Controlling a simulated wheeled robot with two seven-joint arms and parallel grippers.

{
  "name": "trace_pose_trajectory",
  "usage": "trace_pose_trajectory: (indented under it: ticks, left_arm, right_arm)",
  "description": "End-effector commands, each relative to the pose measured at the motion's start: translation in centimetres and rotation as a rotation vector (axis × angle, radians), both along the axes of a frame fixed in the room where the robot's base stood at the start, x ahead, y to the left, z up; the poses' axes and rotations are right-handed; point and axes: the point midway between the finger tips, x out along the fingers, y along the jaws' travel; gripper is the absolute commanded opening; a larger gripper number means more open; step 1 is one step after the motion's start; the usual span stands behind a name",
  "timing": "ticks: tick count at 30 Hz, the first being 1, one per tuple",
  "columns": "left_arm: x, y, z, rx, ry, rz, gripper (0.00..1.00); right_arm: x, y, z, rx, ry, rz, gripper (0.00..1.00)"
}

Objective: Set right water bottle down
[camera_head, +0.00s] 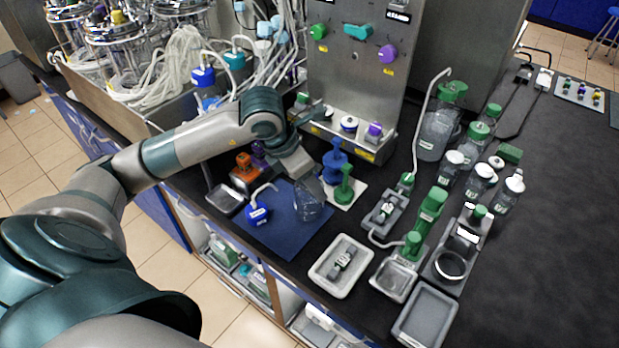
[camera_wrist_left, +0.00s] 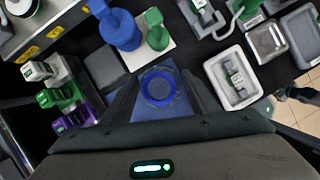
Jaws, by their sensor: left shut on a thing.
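The water bottle (camera_head: 308,208) is clear and round, and looks upright at the right part of the dark blue mat (camera_head: 285,241). My left gripper (camera_head: 306,184) is shut on it from above. In the left wrist view the bottle (camera_wrist_left: 159,86) shows as a clear ring with blue inside, between the two dark fingers (camera_wrist_left: 160,100). I cannot tell whether its base touches the mat. A blue cap with a white tube (camera_head: 258,214) lies on the mat to the left of the bottle. My right gripper is not in view.
Blue and green stands (camera_head: 336,165) are just behind the bottle. An orange item (camera_head: 243,170) and a small grey tray (camera_head: 226,198) lie left of the mat. A white tray (camera_head: 322,277) is to the front right. The mat's front part is clear.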

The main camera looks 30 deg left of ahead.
Motion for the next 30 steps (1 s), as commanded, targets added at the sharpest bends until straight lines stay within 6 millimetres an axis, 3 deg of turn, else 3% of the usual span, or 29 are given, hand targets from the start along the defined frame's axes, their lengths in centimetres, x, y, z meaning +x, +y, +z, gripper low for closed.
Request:
trace_pose_trajectory:
  ticks: [14,15,17,30]
  left_arm:
    - [0.03,-0.02,-0.61,-0.001,-0.002,-0.001,0.13]
    - [0.01,-0.01,-0.63,0.000,-0.001,-0.001,0.56]
    - [0.01,0.00,-0.55,0.000,-0.001,-0.001,0.71]
    - [0.00,0.00,-0.28,0.000,-0.001,-0.001,0.73]
  right_arm:
    - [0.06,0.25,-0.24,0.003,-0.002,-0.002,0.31]
    - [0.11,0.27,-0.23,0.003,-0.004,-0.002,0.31]
    - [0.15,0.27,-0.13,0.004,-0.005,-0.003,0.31]
    - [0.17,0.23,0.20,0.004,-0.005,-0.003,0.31]
